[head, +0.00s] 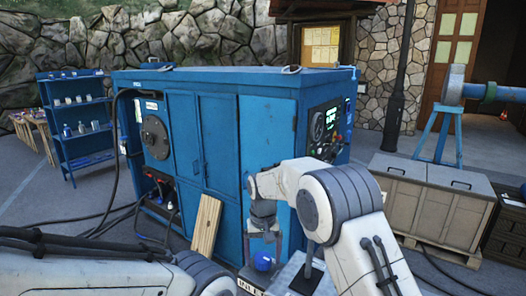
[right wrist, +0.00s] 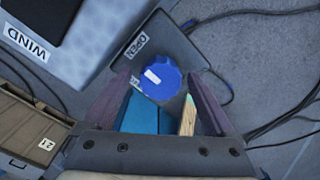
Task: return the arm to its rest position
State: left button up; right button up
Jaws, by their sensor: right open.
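My right arm comes in from the lower right of the head view, and its gripper (head: 264,243) points down above a blue knob (head: 263,262). In the right wrist view the gripper (right wrist: 158,82) is open, with its two fingers apart on either side of the line to the blue knob (right wrist: 161,77). The knob has a white mark and sits on a grey box (right wrist: 178,42) labelled OPEN. Nothing is held. I cannot tell how far the fingertips are from the knob. My left arm shows only at the lower left of the head view; its gripper is out of view.
A large blue cabinet (head: 215,150) with a control panel (head: 323,125) stands right behind the right gripper. A wooden board (head: 206,228) leans on it. A box labelled WIND (right wrist: 70,20) is beside the knob. Wooden crates (head: 432,205) stand at right; cables cross the floor.

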jog(key=n, duration=0.8)
jog(key=shift+n, duration=0.3)
jog(key=n, duration=0.4)
jog(key=shift+r, duration=0.1)
jog(key=n, duration=0.4)
jog(key=shift+r+n+b, duration=0.25)
jog(key=shift+n+b, duration=0.15)
jog(key=shift+n, duration=0.1)
jog(key=shift+r+b, duration=0.4)
jog(key=shift+r, duration=1.3)
jog(key=shift+a, duration=0.1)
